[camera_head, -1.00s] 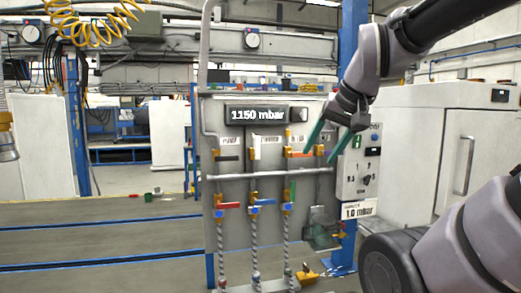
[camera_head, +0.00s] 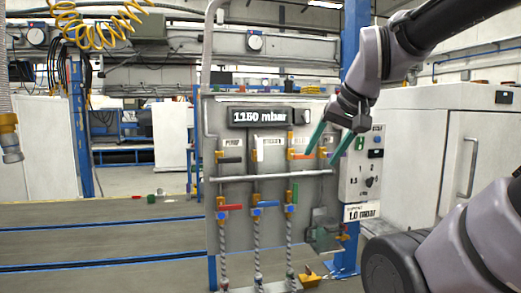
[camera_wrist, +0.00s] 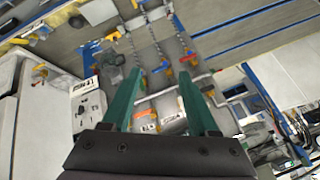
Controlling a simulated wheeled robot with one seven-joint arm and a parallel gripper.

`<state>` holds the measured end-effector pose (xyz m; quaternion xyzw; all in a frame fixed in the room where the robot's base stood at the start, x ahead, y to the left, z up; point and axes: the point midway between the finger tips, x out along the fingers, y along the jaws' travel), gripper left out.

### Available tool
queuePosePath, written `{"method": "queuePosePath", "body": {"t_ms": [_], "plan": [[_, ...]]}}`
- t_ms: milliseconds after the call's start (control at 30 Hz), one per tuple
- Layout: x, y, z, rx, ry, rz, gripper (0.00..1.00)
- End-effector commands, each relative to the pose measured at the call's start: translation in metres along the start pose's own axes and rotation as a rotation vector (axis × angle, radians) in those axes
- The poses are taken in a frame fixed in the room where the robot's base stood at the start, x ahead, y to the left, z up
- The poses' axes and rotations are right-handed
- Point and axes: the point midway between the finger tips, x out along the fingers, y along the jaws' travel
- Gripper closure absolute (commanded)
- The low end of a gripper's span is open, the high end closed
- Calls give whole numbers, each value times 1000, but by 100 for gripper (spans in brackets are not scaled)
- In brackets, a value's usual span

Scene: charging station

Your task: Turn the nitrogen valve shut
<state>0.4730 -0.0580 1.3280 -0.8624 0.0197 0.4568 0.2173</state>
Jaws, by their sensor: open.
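The valve panel (camera_head: 237,240) stands upright ahead of me, with a display (camera_head: 258,117) reading about 1150 mbar. Its upper row carries a dark-handled valve (camera_head: 230,160) at left and an orange-red-handled valve (camera_head: 302,156) at right. The lower row has a red handle (camera_head: 230,207), a blue handle (camera_head: 265,204) and a green handle (camera_head: 294,193). The small labels are too blurred to tell surely which valve is nitrogen. My gripper (camera_head: 320,159) is open, its teal fingers beside the upper right valve; contact cannot be told. In the wrist view my gripper (camera_wrist: 159,74) has nothing visible held between the fingers.
A grey control box (camera_head: 361,185) with a knob is close on the right of the panel, before a blue post (camera_head: 355,50). A white cabinet (camera_head: 420,150) stands farther right. A horizontal pipe (camera_head: 265,176) crosses the panel between the valve rows. Open floor lies to the left.

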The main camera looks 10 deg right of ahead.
Motion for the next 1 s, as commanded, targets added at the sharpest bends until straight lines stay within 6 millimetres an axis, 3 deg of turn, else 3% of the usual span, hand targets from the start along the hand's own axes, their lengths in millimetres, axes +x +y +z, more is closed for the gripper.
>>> {"method": "queuePosePath", "body": {"t_ms": [167, 400, 600, 800, 1000], "plan": [[30, -13, -45, -54, 92, -8, 40], [103, -48, -145, -178, 357, -38, 40], [164, -78, -206, -284, 588, -62, 40], [214, -104, -236, -395, 798, -81, 40], [238, -118, -242, -469, 919, -92, 40]]}}
